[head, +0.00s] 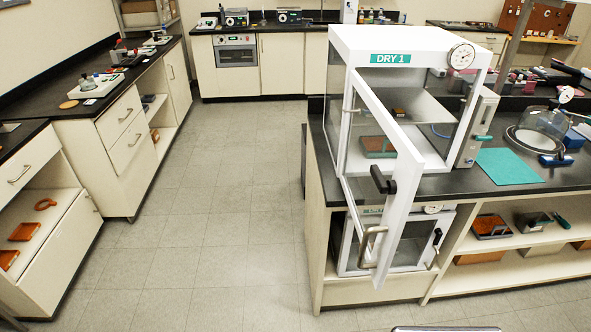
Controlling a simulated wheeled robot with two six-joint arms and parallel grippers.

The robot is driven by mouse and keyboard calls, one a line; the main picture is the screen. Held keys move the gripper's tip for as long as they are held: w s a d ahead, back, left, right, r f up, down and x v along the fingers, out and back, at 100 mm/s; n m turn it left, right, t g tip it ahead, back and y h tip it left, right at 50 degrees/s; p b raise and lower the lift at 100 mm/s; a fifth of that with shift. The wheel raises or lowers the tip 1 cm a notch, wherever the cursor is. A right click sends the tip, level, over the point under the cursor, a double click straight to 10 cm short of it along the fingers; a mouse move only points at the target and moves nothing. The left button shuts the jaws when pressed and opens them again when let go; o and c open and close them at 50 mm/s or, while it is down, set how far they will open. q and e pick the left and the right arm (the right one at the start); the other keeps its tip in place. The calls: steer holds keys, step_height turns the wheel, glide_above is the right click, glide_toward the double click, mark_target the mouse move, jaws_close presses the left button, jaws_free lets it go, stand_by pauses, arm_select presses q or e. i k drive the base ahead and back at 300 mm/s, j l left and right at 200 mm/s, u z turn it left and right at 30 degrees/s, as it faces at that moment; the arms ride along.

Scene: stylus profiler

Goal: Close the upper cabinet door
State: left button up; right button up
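The upper cabinet is the white box labelled DRY 1 (400,42), standing on the dark bench top. Its white-framed, see-through door (408,190) stands open. The door joins the cabinet at the front left edge and swings out toward me, past the bench edge. The door's free edge is nearest me, with a black lever (383,180) and a steel handle (370,246) near it. Shelves inside the cabinet hold a small brown item (398,111) and a flat tray item (378,146). Neither of my grippers shows in this view.
A smaller white cabinet (350,250) sits below the bench top, partly behind the open door. A teal mat (509,165) and a glass dome (540,127) lie right on the bench. Grey floor (200,230) is free to the left.

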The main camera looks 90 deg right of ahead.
mark_target(409, 164)
steer(key=z, duration=3.45)
steer(key=j, duration=0.1)
